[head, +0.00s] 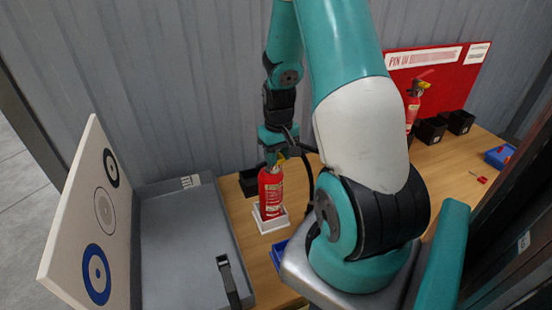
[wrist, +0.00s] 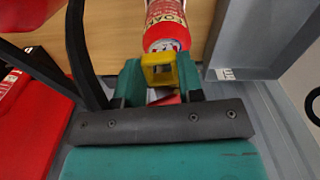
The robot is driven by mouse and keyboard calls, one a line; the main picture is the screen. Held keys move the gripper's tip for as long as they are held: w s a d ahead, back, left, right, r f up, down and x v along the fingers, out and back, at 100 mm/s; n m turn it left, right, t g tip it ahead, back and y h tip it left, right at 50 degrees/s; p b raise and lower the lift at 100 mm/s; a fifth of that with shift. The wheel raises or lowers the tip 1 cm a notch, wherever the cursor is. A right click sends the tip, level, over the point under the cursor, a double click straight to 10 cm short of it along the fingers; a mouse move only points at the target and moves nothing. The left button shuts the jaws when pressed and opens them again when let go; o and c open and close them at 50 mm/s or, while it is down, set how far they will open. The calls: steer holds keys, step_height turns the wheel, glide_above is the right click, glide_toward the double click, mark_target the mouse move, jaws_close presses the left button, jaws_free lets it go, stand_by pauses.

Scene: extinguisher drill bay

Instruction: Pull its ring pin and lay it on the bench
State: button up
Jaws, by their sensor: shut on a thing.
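A red extinguisher (head: 271,190) with a white label stands upright in a white holder (head: 271,222) on the wooden bench (head: 238,215). In the wrist view the extinguisher (wrist: 167,38) shows its label and red end beyond my jaws. My gripper (head: 277,155) is at the extinguisher's top. In the wrist view my gripper (wrist: 162,82) is shut on a yellow square-looking ring pin (wrist: 160,71), with a bit of red between the fingers. I cannot tell whether the pin is still seated. The valve head is mostly hidden by my gripper.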

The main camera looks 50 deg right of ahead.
steer(key=shift+s+a+f, duration=0.1)
steer(key=shift+s+a, duration=0.25)
steer(key=shift+s, duration=0.45)
steer(key=shift+s+a, duration=0.35)
steer(key=shift+s, duration=0.4)
steer(key=shift+s+a+f, duration=0.1)
steer(key=shift+s+a, duration=0.25)
steer(key=shift+s, duration=0.45)
steer(key=shift+s+r, duration=0.1)
steer(key=shift+s+a+b, duration=0.25)
steer(key=shift+s+a, duration=0.05)
steer(key=shift+s, duration=0.3)
steer(key=shift+s+a+b, duration=0.2)
steer(key=shift+s+a, duration=0.05)
steer(key=shift+s, duration=0.35)
